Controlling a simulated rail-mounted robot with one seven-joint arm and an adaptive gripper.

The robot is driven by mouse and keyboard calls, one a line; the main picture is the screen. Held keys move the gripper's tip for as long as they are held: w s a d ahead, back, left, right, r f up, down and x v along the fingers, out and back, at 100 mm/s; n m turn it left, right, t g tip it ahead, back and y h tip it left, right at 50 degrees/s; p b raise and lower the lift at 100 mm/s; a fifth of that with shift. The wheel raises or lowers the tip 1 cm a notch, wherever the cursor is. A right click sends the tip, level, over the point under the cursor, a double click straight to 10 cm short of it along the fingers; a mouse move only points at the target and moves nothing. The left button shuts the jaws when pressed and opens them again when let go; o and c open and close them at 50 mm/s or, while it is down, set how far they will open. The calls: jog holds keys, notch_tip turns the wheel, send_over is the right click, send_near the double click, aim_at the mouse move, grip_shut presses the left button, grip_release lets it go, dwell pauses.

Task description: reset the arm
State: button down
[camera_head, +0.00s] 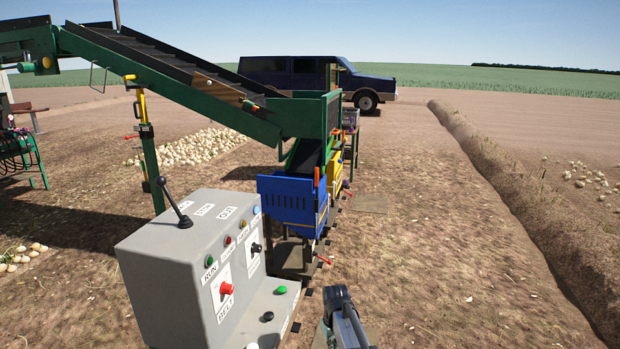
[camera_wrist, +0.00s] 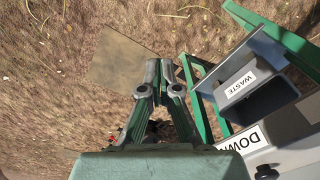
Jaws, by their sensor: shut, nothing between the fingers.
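My gripper (camera_wrist: 160,72) is shut and empty in the wrist view, its two fingers together over bare soil and a flat brown plate (camera_wrist: 122,62) on the ground. My arm's end (camera_head: 340,300) also shows at the bottom of the head view, just right of the grey control console (camera_head: 165,262). The gripper touches nothing that I can see.
The console has a black lever (camera_head: 176,205), a red knob (camera_head: 226,288) and a green button (camera_head: 280,290). A waste bin (camera_wrist: 262,88) stands right of my gripper. The green conveyor (camera_head: 190,80) slopes to a blue bin (camera_head: 290,203). Open soil lies right.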

jog(key=s+d+f+m, duration=0.1)
jog(key=s+d, duration=0.2)
jog(key=s, duration=0.5)
jog(key=s+d+f+m, duration=0.2)
jog(key=s+d, duration=0.2)
jog(key=s, duration=0.5)
jog(key=s+d+f+m, duration=0.1)
jog(key=s+d, duration=0.2)
jog(key=s, duration=0.5)
jog(key=s+f+g, duration=0.3)
jog(key=s+f, duration=0.6)
jog(key=s, duration=0.5)
jog(key=s+f+g, duration=0.3)
jog(key=s+f, duration=0.6)
jog(key=s, duration=0.5)
jog(key=shift+s+f+g, duration=0.2)
jog(key=shift+f+g, duration=0.2)
jog(key=shift+a, duration=0.1)
